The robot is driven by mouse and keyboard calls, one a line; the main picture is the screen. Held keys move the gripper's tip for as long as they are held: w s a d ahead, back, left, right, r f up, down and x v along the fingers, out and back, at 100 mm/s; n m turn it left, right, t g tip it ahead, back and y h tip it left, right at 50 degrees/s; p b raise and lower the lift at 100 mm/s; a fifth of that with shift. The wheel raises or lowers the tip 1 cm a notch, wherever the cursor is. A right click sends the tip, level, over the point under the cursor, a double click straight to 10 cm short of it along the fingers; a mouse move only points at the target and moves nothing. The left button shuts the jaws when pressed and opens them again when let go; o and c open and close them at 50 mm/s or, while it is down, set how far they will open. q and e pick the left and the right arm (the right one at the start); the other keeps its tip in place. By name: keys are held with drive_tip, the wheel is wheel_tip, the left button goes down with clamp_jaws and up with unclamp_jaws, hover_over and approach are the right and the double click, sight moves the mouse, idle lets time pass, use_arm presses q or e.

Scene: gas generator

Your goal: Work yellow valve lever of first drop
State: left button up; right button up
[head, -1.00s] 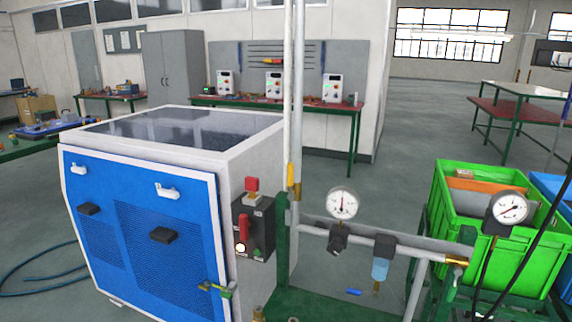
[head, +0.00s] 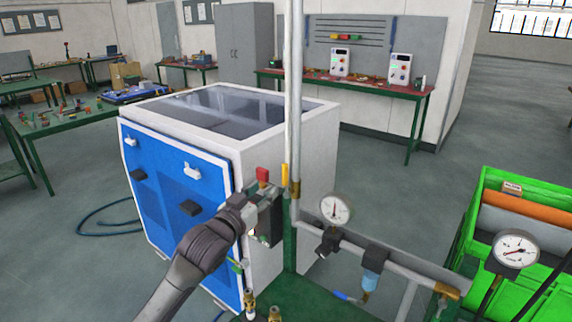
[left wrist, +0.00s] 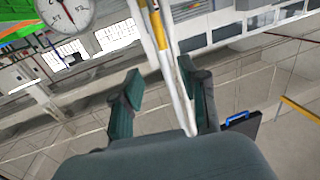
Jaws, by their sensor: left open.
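The yellow valve lever (head: 284,175) stands upright against the vertical pipe (head: 294,100), above a brass fitting (head: 295,189). In the left wrist view a yellow strip (left wrist: 157,27), apparently the lever, lies along the pale pipe, beyond my fingertips. My left gripper (head: 262,198) is just left of and below the lever, in front of the control box. In the left wrist view its two fingers are open (left wrist: 160,78), with the pipe showing between them. I cannot tell whether they touch anything. My right gripper is out of view.
The blue-and-white generator (head: 215,140) stands behind my left arm. A red knob (head: 262,174) tops the control box beside the lever. A pressure gauge (head: 335,209) and a horizontal pipe (head: 390,262) are to the right. A green crate (head: 480,205) stands farther right.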

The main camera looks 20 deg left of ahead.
use_arm(q)
drive_tip(key=p, duration=0.1)
approach(284, 170)
drive_tip(key=w, duration=0.4)
drive_tip(key=w+d+p, duration=0.1)
drive_tip(key=w, duration=0.2)
drive_tip(key=w+p, duration=0.1)
drive_tip(key=w, duration=0.2)
drive_tip(key=shift+d+r, duration=0.15)
drive_tip(key=shift+d, duration=0.05)
drive_tip(key=shift+w+d, duration=0.1)
drive_tip(key=shift+w, duration=0.35)
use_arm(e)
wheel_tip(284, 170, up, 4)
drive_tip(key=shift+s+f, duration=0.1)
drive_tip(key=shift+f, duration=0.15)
use_arm(q)
clamp_jaws()
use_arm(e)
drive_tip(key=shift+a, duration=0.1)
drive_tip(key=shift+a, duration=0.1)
